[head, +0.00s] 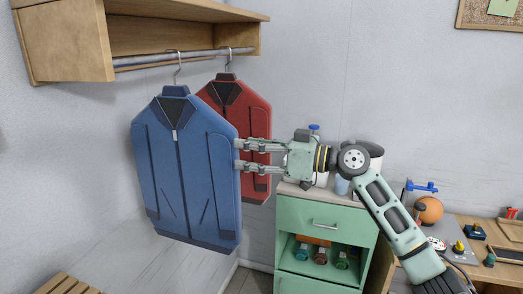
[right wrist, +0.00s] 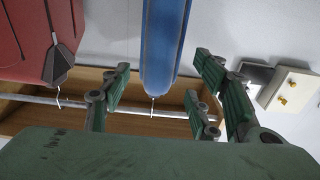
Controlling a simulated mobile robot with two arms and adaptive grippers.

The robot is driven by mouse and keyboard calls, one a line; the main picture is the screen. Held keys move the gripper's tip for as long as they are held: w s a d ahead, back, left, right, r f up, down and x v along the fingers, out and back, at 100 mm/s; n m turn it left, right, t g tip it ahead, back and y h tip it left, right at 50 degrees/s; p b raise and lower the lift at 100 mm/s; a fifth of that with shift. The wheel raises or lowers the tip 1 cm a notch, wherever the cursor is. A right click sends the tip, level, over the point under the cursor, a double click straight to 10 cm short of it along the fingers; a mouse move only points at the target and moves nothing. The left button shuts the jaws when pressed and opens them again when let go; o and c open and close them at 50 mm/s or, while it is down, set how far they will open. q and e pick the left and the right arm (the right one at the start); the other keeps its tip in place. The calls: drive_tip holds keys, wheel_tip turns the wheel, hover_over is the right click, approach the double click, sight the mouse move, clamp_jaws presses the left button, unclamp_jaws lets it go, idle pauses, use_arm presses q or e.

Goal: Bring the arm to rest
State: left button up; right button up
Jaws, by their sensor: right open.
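A blue jacket (head: 185,180) hangs on a hanger from the metal rail at the left. A red jacket (head: 255,112) hangs behind it on the same rail. My right gripper (head: 238,156) is open at the right edge of the blue jacket, with its fingers pointing left and in front of part of the red jacket. In the right wrist view the blue jacket's edge (right wrist: 165,45) shows between the spread fingers (right wrist: 158,97), with gaps on both sides; the red jacket (right wrist: 30,35) is at the left. My left gripper is not in view.
A wooden shelf (head: 175,8) with the rail (head: 190,57) is above the jackets. A green cabinet (head: 325,215) with items on top stands below my right arm. A cluttered wooden desk (head: 480,232) is at the right. The wall area above the arm is clear.

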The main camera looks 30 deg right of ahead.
drive_tip(key=shift+v, duration=1.45)
drive_tip(key=w+d+f+m+h, duration=0.3)
drive_tip(key=f, duration=0.9)
drive_tip(key=w+d+f+m+h, duration=0.2)
drive_tip(key=d+f+m+h, duration=0.1)
drive_tip(key=f, duration=0.8)
drive_tip(key=s+d+f+m+g+h, duration=0.1)
drive_tip(key=s+f+g+h, duration=0.2)
drive_tip(key=f, duration=1.2)
drive_tip(key=s+f+m+g+h, duration=0.15)
drive_tip(key=s+f, duration=0.35)
drive_tip(key=f, duration=1.1)
drive_tip(key=s+a+f+g, duration=0.3)
drive_tip(key=s+f, duration=0.8)
drive_tip(key=s+a+f+g, duration=0.3)
drive_tip(key=s+a+f, duration=0.1)
drive_tip(key=s+f, duration=0.7)
drive_tip(key=s+a+f+n+g, duration=0.1)
drive_tip(key=s+a+f, duration=0.2)
drive_tip(key=s, duration=0.6)
drive_tip(key=s+a+f+n+g, duration=0.1)
drive_tip(key=s+a+f, duration=0.2)
drive_tip(key=s+a, duration=0.3)
drive_tip(key=s+a+f+n+g, duration=0.1)
drive_tip(key=s+a+f, duration=0.3)
drive_tip(key=s, duration=0.7)
drive_tip(key=shift+s+a, duration=0.2)
drive_tip(key=shift+s, duration=0.2)
